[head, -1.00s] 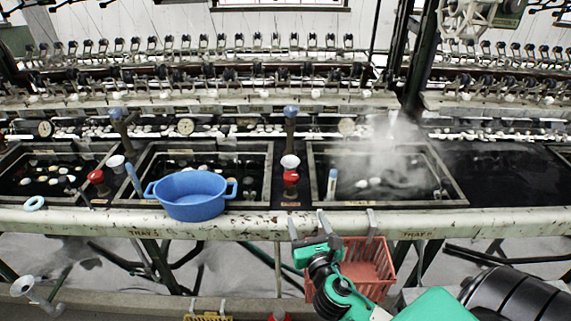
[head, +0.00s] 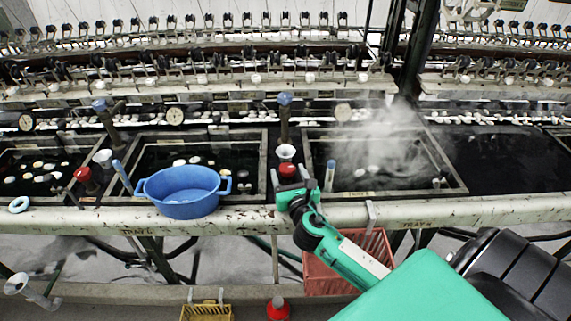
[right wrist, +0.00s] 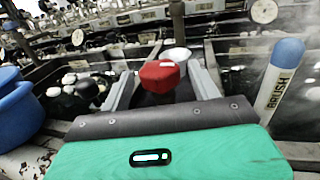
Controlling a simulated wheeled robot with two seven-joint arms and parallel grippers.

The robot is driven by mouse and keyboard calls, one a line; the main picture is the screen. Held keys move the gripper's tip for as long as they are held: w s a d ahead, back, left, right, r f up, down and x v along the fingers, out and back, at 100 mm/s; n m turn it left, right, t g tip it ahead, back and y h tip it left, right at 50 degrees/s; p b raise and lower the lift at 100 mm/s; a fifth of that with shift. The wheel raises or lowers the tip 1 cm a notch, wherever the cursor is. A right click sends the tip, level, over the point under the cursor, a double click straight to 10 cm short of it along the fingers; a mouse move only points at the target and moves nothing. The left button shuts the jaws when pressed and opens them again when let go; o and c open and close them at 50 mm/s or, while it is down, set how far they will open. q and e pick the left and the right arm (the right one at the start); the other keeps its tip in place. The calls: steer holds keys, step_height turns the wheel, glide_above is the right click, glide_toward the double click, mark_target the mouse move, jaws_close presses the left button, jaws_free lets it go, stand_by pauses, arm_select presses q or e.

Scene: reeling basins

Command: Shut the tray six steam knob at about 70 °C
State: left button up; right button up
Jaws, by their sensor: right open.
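The red steam knob (head: 287,170) stands between the two middle basins, left of the steaming basin (head: 462,190). A label under that basin seems to read tray 6. In the right wrist view the red knob (right wrist: 162,76) shows a white mark on top. My right gripper (head: 291,179) is open, its fingers on either side of the knob; contact cannot be told. The round dial (head: 343,112) behind the steaming basin is too small to read. My left gripper is not in view.
A white cup (head: 285,152) stands just behind the knob. A brush with a blue top (right wrist: 278,85) stands close right of my gripper. A blue tub (head: 182,192) sits on the rail to the left. A red basket (head: 330,275) hangs below the rail.

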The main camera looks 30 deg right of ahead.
mark_target(285, 166)
steer(key=shift+x, duration=1.8)
steer(key=c, duration=1)
steer(key=shift+o, duration=0.2)
